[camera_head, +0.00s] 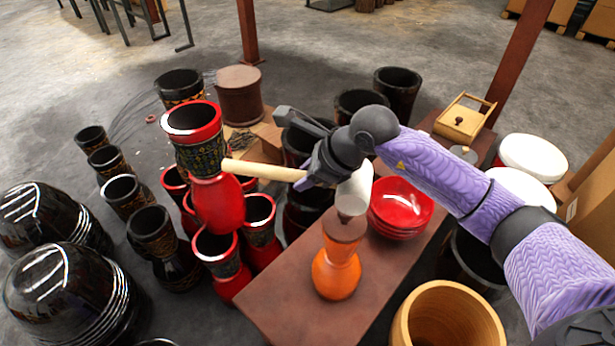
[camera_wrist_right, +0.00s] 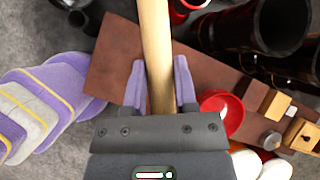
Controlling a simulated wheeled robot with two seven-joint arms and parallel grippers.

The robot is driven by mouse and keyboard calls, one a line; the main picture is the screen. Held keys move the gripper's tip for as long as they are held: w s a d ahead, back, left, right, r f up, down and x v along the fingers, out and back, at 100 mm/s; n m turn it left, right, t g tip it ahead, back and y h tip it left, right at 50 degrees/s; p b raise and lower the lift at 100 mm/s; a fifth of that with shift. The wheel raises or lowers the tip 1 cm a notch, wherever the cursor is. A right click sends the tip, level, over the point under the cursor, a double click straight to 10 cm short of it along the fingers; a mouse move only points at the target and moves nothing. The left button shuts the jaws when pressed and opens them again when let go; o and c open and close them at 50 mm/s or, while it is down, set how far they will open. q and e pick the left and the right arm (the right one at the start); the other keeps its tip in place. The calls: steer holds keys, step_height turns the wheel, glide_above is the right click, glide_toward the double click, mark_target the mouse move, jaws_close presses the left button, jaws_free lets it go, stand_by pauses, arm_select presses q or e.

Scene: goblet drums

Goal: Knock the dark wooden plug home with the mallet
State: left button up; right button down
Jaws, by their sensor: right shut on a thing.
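My right gripper (camera_head: 308,178) is shut on the mallet's pale wooden handle (camera_head: 262,171). In the right wrist view, its purple fingers (camera_wrist_right: 159,82) stand on either side of the handle (camera_wrist_right: 155,35). The mallet's white head (camera_head: 355,191) is right of the gripper, over the orange goblet-shaped body (camera_head: 336,273) standing upright on the brown table. The dark plug (camera_head: 345,218) shows as a small dark piece between the mallet head and the orange body's brown top (camera_head: 344,229). The mallet head partly hides it, so I cannot tell whether they touch. My left gripper is out of view.
Red bowls (camera_head: 401,206) are stacked on the table (camera_head: 280,304) right of the orange body. A wooden box (camera_head: 464,119) sits at the table's far end. Red and black drums (camera_head: 218,204) crowd the left side. A wooden drum shell (camera_head: 446,318) stands at the front right.

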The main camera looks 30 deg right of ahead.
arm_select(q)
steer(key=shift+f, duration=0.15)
arm_select(e)
steer(key=shift+f, duration=0.15)
step_height(320, 180, down, 6)
steer(key=b, duration=0.4)
step_height(320, 180, up, 6)
steer(key=p, duration=0.3)
steer(key=shift+f+p, duration=0.2)
steer(key=shift+p, duration=0.2)
steer(key=shift+f, duration=0.2)
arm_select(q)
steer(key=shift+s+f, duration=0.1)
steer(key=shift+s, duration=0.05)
arm_select(e)
step_height(320, 180, up, 5)
steer(key=p, duration=0.3)
steer(key=shift+r+p, duration=0.2)
steer(key=shift+p, duration=0.15)
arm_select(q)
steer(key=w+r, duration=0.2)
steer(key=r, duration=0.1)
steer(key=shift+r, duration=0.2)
arm_select(e)
steer(key=shift+f, duration=0.15)
